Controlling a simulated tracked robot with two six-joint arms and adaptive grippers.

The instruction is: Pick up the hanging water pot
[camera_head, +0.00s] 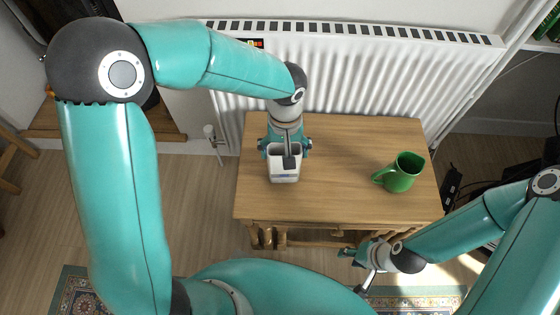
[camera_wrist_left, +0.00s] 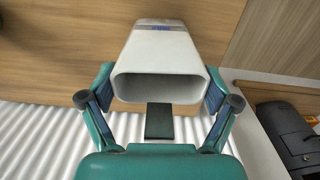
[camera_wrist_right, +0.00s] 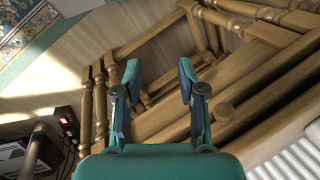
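A white pot (camera_head: 285,177), the likely water pot, is on or just over the wooden table's left part in the head view. Its wide mouth faces my left wrist camera (camera_wrist_left: 160,85). My left gripper (camera_head: 285,147) is at the pot's mouth end, with its fingers spread wide on either side of it (camera_wrist_left: 160,75). The finger pads are very close to the pot's sides; I cannot tell if they touch. My right gripper (camera_head: 357,262) is open and empty in front of the table, beside its wooden rails (camera_wrist_right: 160,70).
The wooden table (camera_head: 335,160) stands against a white radiator (camera_head: 350,75). A green jug (camera_head: 402,173) stands on the table's right side. The middle of the tabletop is clear. A patterned rug (camera_head: 90,290) lies on the floor in front.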

